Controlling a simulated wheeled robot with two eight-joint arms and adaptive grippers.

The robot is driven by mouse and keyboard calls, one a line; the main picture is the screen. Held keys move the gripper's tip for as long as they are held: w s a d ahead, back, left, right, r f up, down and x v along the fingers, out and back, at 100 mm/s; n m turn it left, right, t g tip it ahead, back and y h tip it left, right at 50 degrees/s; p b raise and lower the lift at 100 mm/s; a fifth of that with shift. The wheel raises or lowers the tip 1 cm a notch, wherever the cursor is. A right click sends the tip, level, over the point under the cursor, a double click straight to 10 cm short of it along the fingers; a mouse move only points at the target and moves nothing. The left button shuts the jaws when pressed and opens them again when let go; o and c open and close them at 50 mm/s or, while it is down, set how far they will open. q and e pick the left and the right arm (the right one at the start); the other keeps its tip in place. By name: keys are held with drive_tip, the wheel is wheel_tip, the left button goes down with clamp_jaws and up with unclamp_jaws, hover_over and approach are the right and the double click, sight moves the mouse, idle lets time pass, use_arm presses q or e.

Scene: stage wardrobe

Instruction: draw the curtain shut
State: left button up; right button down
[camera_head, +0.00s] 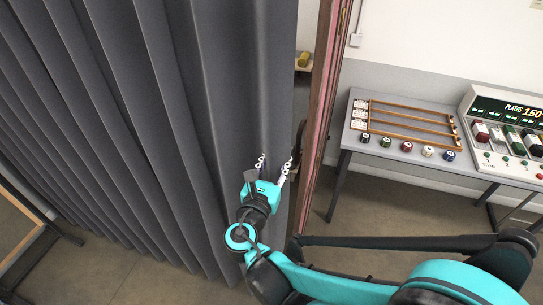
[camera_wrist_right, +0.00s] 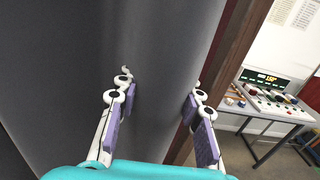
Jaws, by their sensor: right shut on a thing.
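A dark grey pleated curtain (camera_head: 140,110) fills the left and middle of the head view. Its right edge hangs close to a reddish wooden post (camera_head: 322,105), with a narrow gap between them. My right gripper (camera_head: 273,165) is at the curtain's right edge fold, shut on it. In the right wrist view the curtain (camera_wrist_right: 60,70) lies between and behind the two finger pads of my right gripper (camera_wrist_right: 162,95), and the post (camera_wrist_right: 228,60) is just right of the right finger. The cloth inside the grip is partly hidden. My left gripper is not in view.
Right of the post stands a grey table (camera_head: 385,155) with a wooden rack (camera_head: 410,117), several coloured spools (camera_head: 407,147) and a control console (camera_head: 510,125). A yellow object (camera_head: 303,60) sits behind the gap. A wood-edged frame (camera_head: 25,245) stands at lower left.

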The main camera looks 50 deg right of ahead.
sight(279, 132)
drive_tip(key=shift+s, duration=0.1)
drive_tip(key=c, duration=1.1)
unclamp_jaws()
drive_tip(key=shift+o, duration=0.7)
drive_tip(key=shift+s+d, duration=0.15)
drive_tip(key=shift+r, duration=0.1)
drive_tip(key=shift+r, duration=4.9)
